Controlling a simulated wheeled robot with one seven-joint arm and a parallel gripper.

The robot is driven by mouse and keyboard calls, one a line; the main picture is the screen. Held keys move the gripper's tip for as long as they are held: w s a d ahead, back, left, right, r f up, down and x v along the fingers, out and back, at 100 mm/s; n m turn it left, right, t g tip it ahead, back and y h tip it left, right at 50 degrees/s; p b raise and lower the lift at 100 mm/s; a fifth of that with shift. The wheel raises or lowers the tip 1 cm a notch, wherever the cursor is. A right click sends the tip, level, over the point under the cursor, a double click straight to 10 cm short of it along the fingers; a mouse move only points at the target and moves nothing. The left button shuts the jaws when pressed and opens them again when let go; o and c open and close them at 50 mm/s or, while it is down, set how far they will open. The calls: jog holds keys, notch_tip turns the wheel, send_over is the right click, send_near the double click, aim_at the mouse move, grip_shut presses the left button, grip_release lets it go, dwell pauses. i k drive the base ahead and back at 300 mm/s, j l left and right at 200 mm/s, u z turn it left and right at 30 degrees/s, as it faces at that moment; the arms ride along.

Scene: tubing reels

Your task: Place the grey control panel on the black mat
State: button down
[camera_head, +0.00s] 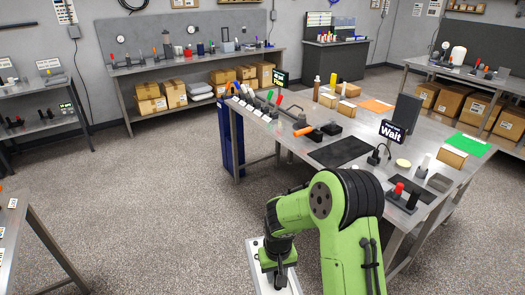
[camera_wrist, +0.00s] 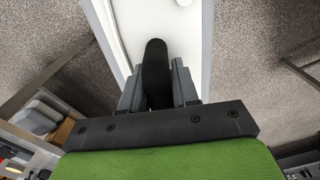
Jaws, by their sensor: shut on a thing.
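My gripper (camera_wrist: 157,88) is shut on a dark, round-ended thing (camera_wrist: 155,62), with a grey finger on each side. In the head view my gripper (camera_head: 279,278) hangs low in front of the workbench, away from its top, and what it holds is hardly visible there. I cannot tell whether the held thing is the grey control panel. A black mat (camera_head: 340,151) lies flat and looks bare on the near part of the workbench. A dark grey upright panel (camera_head: 407,112) stands on the bench behind the "Wait" sign.
The workbench (camera_head: 300,152) also bears a second dark mat (camera_head: 412,187), a "Wait" sign (camera_head: 392,132), a green mat (camera_head: 468,145), an orange mat (camera_head: 377,105) and several tools. Shelved benches (camera_head: 205,62) line the walls. Open floor (camera_head: 150,200) lies to the left.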

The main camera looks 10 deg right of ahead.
aim_at(343, 150)
jog(key=i+z, duration=0.1)
jog(key=i, duration=1.65)
jog(key=i+l, duration=0.3)
jog(key=i, duration=0.2)
jog(key=i+l, duration=0.25)
jog(key=l, duration=0.15)
jog(key=i+l, duration=0.2)
jog(key=l, duration=0.2)
